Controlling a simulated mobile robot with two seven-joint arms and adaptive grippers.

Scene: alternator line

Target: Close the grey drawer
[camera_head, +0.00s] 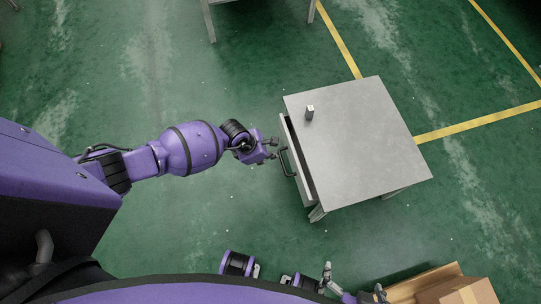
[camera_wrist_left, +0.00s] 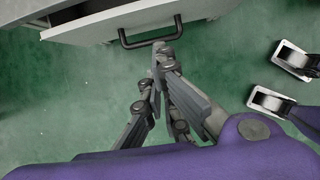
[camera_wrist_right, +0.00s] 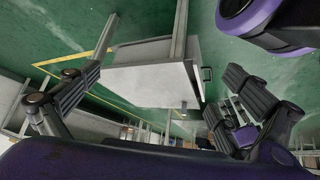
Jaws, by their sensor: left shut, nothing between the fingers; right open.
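The grey drawer (camera_head: 298,160) sits in the left side of a grey metal table (camera_head: 360,140) and stands partly out, with a dark gap behind its front. Its dark bar handle (camera_head: 285,162) faces my left arm. My left gripper (camera_head: 274,147) is shut and empty, close to the handle. In the left wrist view, the drawer front (camera_wrist_left: 115,24) is at the top and its handle (camera_wrist_left: 150,39) is just beyond the shut fingertips (camera_wrist_left: 161,52); contact cannot be told. My right gripper (camera_wrist_right: 162,74) is open and empty, low at the bottom of the head view.
A small grey block (camera_head: 309,112) stands on the tabletop near its left edge. A cardboard box (camera_head: 470,291) is at the bottom right. Another grey table (camera_head: 208,20) is at the top.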

